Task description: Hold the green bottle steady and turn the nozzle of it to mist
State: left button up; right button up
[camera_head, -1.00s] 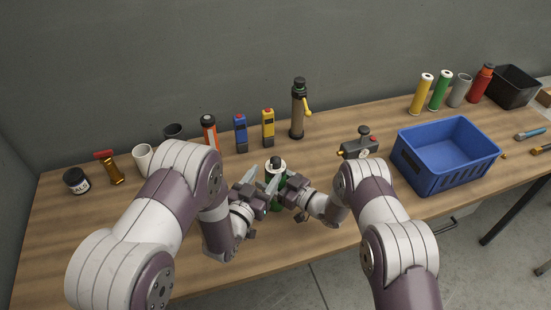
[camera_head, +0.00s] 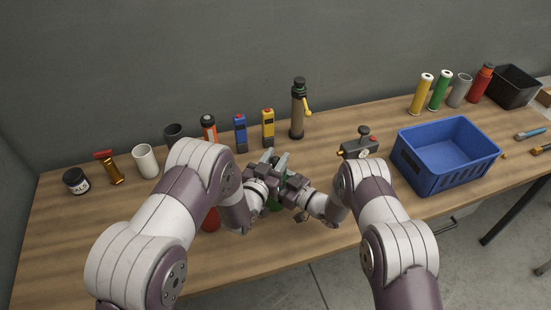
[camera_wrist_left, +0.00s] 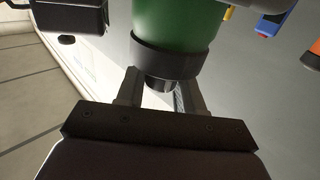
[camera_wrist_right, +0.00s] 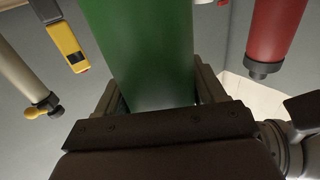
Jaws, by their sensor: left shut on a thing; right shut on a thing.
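The green bottle (camera_head: 276,207) stands near the front middle of the table, mostly hidden by my grippers in the head view. My right gripper (camera_wrist_right: 155,95) is shut around its green body (camera_wrist_right: 140,45). My left gripper (camera_wrist_left: 158,92) is shut at the bottle's top, with its fingers on both sides of the small black nozzle (camera_wrist_left: 165,83). A wider black collar (camera_wrist_left: 178,58) sits between nozzle and green body. The nozzle is hidden in the head view, and no mist mark on it can be made out.
A red object (camera_head: 210,221) shows partly behind my left forearm. A yellow tool (camera_head: 268,127), a blue tool (camera_head: 240,132) and a brown cylinder with a yellow handle (camera_head: 298,112) stand behind. A grey device (camera_head: 360,146) and blue crate (camera_head: 430,172) are to the right.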

pick_arm(q)
jog(key=shift+n+y, duration=0.3)
jog(key=shift+y, duration=0.1)
jog(key=n+t+y, duration=0.1)
jog(key=n+y, duration=0.1)
jog(key=y, duration=0.1)
jog(key=shift+d+y, duration=0.1)
jog(key=shift+y, duration=0.2)
jog(key=shift+n+t+y, duration=0.3)
jog(key=shift+n+y, duration=1.2)
jog(key=shift+y, duration=0.9)
jog(key=o, duration=1)
jog(key=shift+c, duration=0.2)
jog(key=s, duration=1.2)
jog(key=shift+d, duration=0.4)
